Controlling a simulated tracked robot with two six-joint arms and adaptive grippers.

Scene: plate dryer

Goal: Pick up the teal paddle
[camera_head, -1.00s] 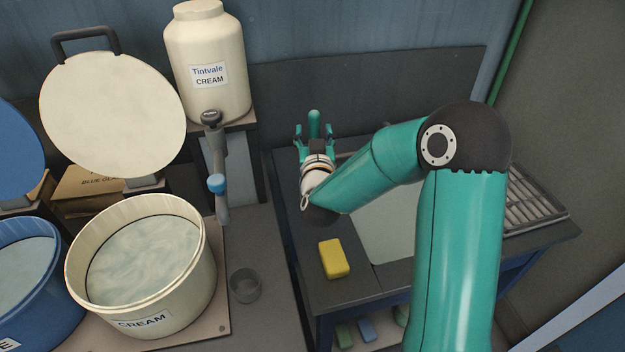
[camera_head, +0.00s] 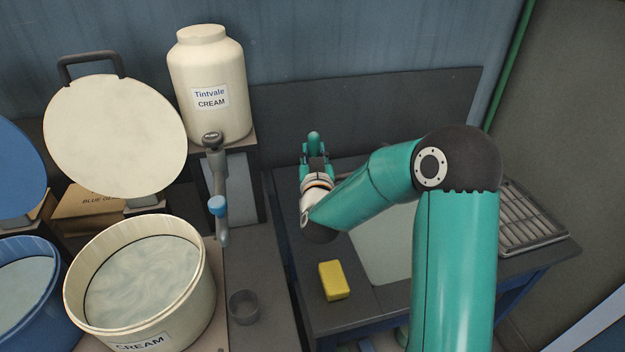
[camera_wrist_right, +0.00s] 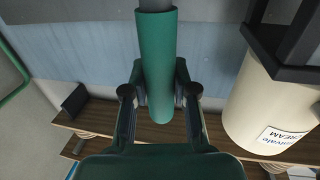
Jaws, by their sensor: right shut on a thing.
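The teal paddle shows as a rounded teal handle (camera_head: 314,137) standing up behind the sink at the counter's back. In the right wrist view the handle (camera_wrist_right: 157,60) is a thick teal tube with a grey shaft (camera_wrist_right: 156,5) beyond it. My right gripper (camera_head: 315,152) is shut on this handle. In the wrist view its two fingers (camera_wrist_right: 159,95) lie on either side of the tube's lower end. The paddle's far end is out of sight. My left gripper is not in view.
A yellow sponge (camera_head: 333,281) lies on the counter (camera_head: 365,308) in front of my right wrist. A cream tub (camera_head: 140,324), a cream jar (camera_head: 209,80) with a tap, and a small grey cup (camera_head: 243,307) are to the left. A drying rack (camera_head: 535,225) stands at the right.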

